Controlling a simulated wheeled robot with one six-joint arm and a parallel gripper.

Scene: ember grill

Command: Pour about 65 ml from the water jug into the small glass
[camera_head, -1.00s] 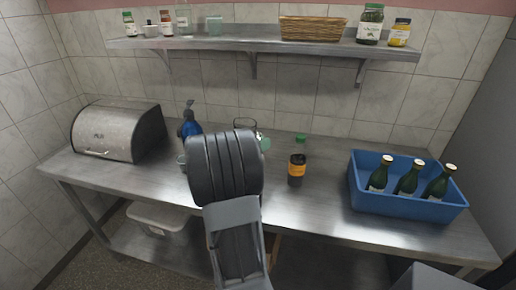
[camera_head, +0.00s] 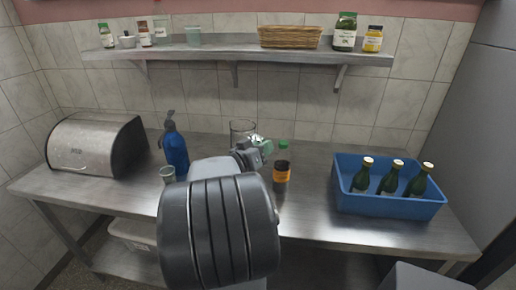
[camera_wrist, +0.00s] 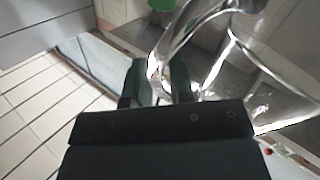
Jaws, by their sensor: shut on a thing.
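The water jug (camera_head: 241,129) is clear glass and stands out behind my arm, near the back of the steel counter; its rim shows and it looks about upright. In the wrist view its curved handle (camera_wrist: 185,42) and clear body (camera_wrist: 275,85) fill the upper right. My gripper (camera_head: 262,147) is at the jug's right side; in the wrist view its dark fingers (camera_wrist: 160,85) are shut on the handle. The small glass (camera_head: 167,174) stands on the counter left of my arm, empty as far as I can tell. The jug's base and water level are hidden.
A dark bottle with an orange label (camera_head: 282,178) stands close right of my gripper. A blue crate (camera_head: 390,206) holds green bottles. A bread bin (camera_head: 95,146) is at left; a shelf (camera_head: 235,50) runs above.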

